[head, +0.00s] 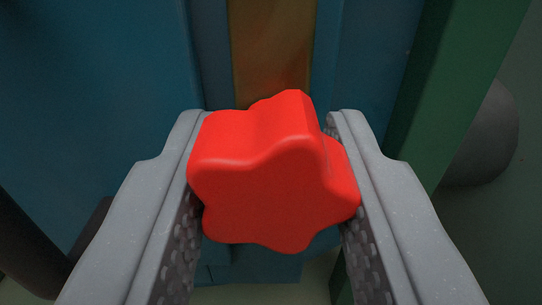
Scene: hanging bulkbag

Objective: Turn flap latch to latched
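A bright red, lobed, star-shaped knob (275,185) fills the middle of the head view; I take it to be the flap latch's handle. My gripper (268,118) has one grey finger on each side of it, and both ribbed inner pads appear to press on the knob's sides. The knob sits between the fingers, a little tilted in the picture. It hides its own mount and parts of the finger pads. No latch mark or pointer shows, so I cannot tell the latch's position.
A blue panel (90,110) stands behind the knob, with an orange-brown strip (270,45) above it. A green upright post (445,90) is close on the right, with a grey rounded object (490,135) beyond it. A dark cylindrical shape (25,240) is at lower left.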

